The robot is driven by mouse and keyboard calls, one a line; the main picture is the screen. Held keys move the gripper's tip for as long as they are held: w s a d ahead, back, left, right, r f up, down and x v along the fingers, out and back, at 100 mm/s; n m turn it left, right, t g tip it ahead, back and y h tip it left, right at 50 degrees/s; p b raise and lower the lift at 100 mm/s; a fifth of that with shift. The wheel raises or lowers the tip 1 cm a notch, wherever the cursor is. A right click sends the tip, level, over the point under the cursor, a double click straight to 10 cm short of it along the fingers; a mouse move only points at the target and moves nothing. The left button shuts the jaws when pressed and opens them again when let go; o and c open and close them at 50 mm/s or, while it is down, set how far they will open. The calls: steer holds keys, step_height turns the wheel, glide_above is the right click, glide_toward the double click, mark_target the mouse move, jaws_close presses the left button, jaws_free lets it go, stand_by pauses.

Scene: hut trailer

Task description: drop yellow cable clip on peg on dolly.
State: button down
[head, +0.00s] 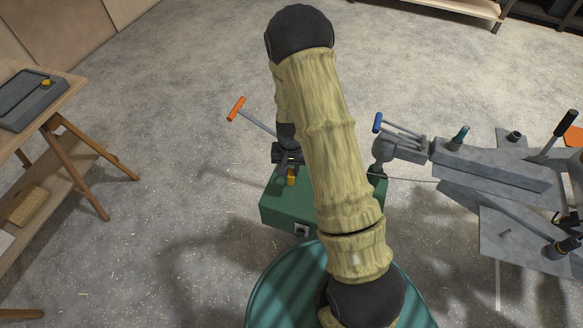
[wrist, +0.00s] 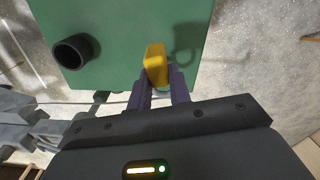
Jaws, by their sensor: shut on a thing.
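My gripper (head: 290,168) is over the green dolly (head: 277,213), right of the orange-handled bar. It is shut on the yellow cable clip (head: 291,176). In the wrist view, the two purple-grey fingers (wrist: 161,90) grip the clip (wrist: 155,62), which sticks out beyond their tips. The clip's shadow falls on the green dolly (wrist: 120,25), so it appears held above the surface. A dark round hollow stub (wrist: 72,52) on the dolly lies left of the clip, apart from it. It also shows in the head view (head: 301,230). I cannot tell whether this stub is the peg.
A bar with an orange handle (head: 236,108) stands beside the gripper. A grey trailer frame (head: 490,170) with a blue-handled coupler (head: 400,148) is at the right. A wooden workbench (head: 62,105) with a grey tray (head: 28,100) is at the left. Floor between is clear.

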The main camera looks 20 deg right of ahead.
mark_target(291, 169)
steer(key=shift+f+b, duration=2.65)
steer(key=shift+f, duration=1.05)
steer(key=c, duration=1.2)
jaws_free()
step_height(291, 169, up, 18)
steer(key=shift+f+p, duration=0.25)
steer(key=shift+p, duration=0.8)
